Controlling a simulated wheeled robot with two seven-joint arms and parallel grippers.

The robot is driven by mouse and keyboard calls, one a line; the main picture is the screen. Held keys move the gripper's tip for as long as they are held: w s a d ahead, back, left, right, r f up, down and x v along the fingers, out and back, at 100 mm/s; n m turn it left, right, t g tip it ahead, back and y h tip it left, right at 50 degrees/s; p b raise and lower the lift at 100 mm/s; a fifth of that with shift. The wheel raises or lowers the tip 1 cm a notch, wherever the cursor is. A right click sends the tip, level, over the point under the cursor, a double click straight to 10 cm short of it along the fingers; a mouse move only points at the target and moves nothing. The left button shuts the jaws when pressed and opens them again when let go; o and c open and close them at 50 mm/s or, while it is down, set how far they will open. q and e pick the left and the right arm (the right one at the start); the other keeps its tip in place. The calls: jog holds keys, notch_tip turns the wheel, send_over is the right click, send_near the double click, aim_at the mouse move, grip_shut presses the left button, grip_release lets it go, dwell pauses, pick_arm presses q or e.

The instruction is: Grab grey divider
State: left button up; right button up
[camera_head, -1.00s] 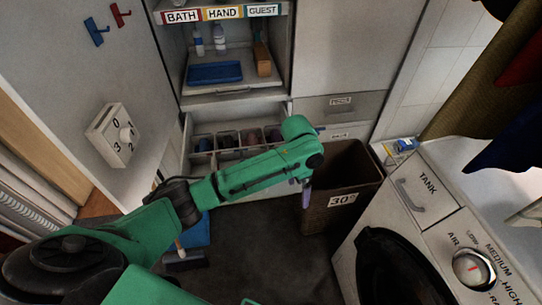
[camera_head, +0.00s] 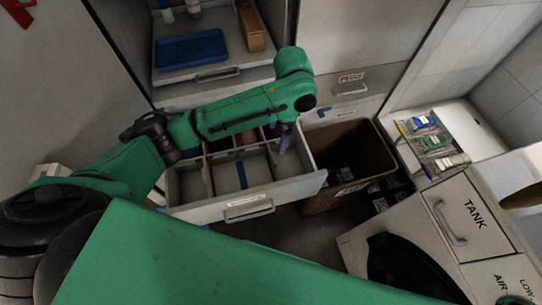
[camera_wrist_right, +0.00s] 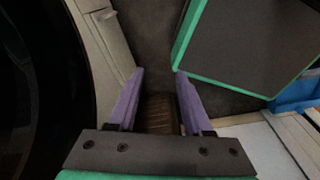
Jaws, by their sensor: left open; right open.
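An open drawer (camera_head: 222,212) below the shelf holds several compartments. A blue divider (camera_head: 241,174) and a reddish divider (camera_head: 208,178) stand in its front part. A pale grey strip (camera_head: 271,160) stands right of the blue one; I cannot tell surely whether it is the grey divider. My left gripper (camera_head: 285,140) points down over the drawer's right part, its purple fingers seen nearly edge-on, apart from the blue divider. My left forearm hides the drawer's back. My right gripper (camera_wrist_right: 158,74) is open and empty in the right wrist view, above the dark floor.
A brown bin (camera_head: 352,146) stands right of the drawer. A blue tray (camera_head: 191,50) lies on the shelf above. The white machine with a TANK label (camera_head: 470,213) is at lower right, with a clear box of small items (camera_head: 432,142) behind it.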

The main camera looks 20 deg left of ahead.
pick_arm(q)
send_over(274, 158)
jog(key=f, duration=0.4)
jog(key=shift+s+d+f, duration=0.1)
jog(key=shift+d, duration=0.15)
jog(key=f, duration=0.4)
jog(key=f+p, duration=0.1)
jog(key=f, duration=0.2)
jog(key=shift+a, duration=0.25)
jog(key=shift+f, duration=0.15)
jog(key=c, duration=1.2)
grip_shut()
pick_arm(e)
jog(key=shift+s+d+r, duration=0.3)
jog(key=shift+s+r, duration=0.1)
jog(key=shift+s, duration=0.3)
